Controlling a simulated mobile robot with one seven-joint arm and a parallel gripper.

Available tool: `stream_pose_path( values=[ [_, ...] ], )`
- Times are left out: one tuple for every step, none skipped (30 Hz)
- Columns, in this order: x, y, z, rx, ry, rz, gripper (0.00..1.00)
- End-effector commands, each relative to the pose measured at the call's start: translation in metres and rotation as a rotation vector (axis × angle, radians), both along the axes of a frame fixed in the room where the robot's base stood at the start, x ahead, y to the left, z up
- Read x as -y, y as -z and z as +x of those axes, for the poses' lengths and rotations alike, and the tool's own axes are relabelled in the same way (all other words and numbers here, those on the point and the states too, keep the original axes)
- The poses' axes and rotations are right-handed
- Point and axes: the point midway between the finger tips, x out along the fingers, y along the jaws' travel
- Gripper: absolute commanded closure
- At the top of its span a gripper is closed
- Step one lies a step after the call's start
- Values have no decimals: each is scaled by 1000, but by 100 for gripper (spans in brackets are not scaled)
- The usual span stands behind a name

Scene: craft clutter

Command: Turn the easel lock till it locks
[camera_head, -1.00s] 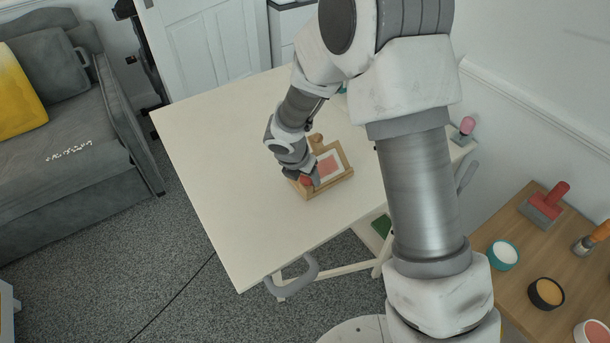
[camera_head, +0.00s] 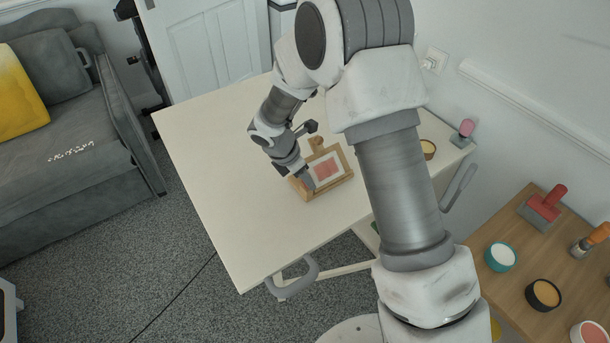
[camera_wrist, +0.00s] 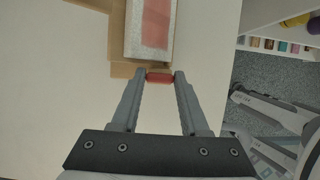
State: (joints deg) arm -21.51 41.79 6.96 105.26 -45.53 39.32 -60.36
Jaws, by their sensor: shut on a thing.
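The wooden easel (camera_head: 341,179) lies on the cream table and holds a white panel with a pink-red patch (camera_head: 325,170). In the wrist view the easel's wooden edge (camera_wrist: 121,70) and the panel (camera_wrist: 133,40) are at the top. The easel lock is a small red piece (camera_wrist: 160,77) at the easel's near edge. My gripper (camera_wrist: 160,78) is shut on it, one fingertip on each side. In the head view my gripper (camera_head: 305,183) is at the easel's lower left corner, and the lock is hidden there. I cannot tell whether it is locked.
The cream table (camera_head: 215,180) is clear left of the easel. A small pot (camera_head: 428,149) and a pink-topped stamp (camera_head: 464,131) stand at its right end. A wooden side table (camera_head: 515,265) holds several pots and tools. A grey sofa (camera_head: 70,150) is at the left.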

Motion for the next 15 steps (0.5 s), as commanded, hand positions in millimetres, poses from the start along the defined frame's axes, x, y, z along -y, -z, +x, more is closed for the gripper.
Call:
stream_pose_path(
  values=[
    [0, 0, 0, 0, 10, -1, 100],
    [0, 0, 0, 1, 11, -1, 100],
    [0, 0, 0, 1, 11, -1, 100],
    [0, 0, 0, 1, 11, -1, 100],
    [0, 0, 0, 0, 10, -1, 100],
    [0, 0, 0, 0, 10, -1, 100],
    [0, 0, 0, 0, 10, -1, 100],
    [1, 0, 0, 0, 10, -1, 100],
    [1, 0, 0, 0, 9, -1, 50],
    [1, 0, 0, 0, 9, -1, 45],
    [1, 0, 0, 0, 9, -1, 39],
    [1, 0, 0, 0, 9, -1, 32],
    [1, 0, 0, 0, 9, -1, 27],
    [1, 0, 0, 0, 8, -1, 25],
    [1, 0, 0, 0, 8, -1, 25]
  ],
)
